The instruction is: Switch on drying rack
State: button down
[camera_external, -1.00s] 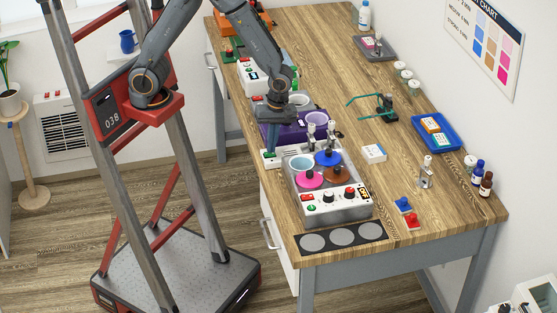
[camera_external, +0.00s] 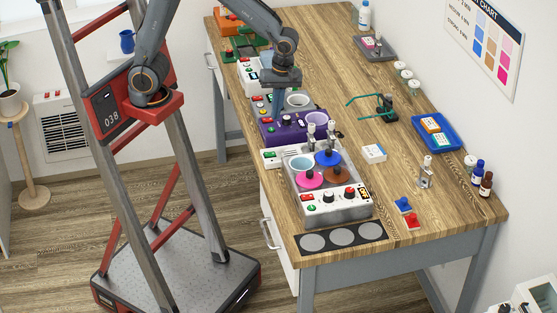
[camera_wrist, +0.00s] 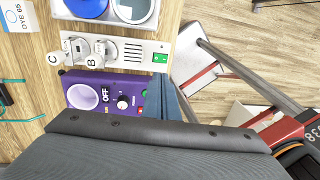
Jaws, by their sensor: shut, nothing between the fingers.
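The drying rack is a slim white panel with vent slots and a switch at one end. It lies between the purple unit and the grey dye tray in the external view (camera_external: 287,155) and shows clearly in the wrist view (camera_wrist: 132,52). Its switch (camera_wrist: 160,58) looks green in the wrist view; which side is pressed is too small to tell. Two holders, B (camera_wrist: 95,60) and C (camera_wrist: 72,48), stand on the panel. My gripper (camera_external: 276,118) is shut and empty, over the purple unit's left side. In the wrist view its fingers (camera_wrist: 170,90) are apart from the switch.
The purple unit (camera_wrist: 105,92) with a knob and white-rimmed cup lies beside the rack. The grey dye tray (camera_external: 340,213) with coloured discs is on the other side.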

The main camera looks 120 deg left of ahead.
aim_at(266, 154)
jog(key=b, duration=0.3)
jog(key=shift+s+d+f+b, duration=0.1)
jog(key=shift+s+d+b, duration=0.1)
jog(key=shift+b, duration=0.1)
jog(key=shift+s+d+b, duration=0.3)
jog(key=shift+b, duration=0.95)
jog(key=shift+r, duration=0.2)
jog(key=shift+f, duration=0.1)
jog(key=f+p, duration=0.1)
jog(key=f, duration=0.3)
jog(key=s+f, duration=0.1)
jog(key=f, duration=0.4)
jog(key=d+f+p, duration=0.1)
jog(key=f, duration=0.3)
jog(key=shift+s+d+f+p, duration=0.1)
jog(key=shift+s+f+p, duration=0.05)
jog(key=shift+f+p, duration=0.2)
jog(key=shift+s+f, duration=0.1)
jog(key=shift+f, duration=0.05)
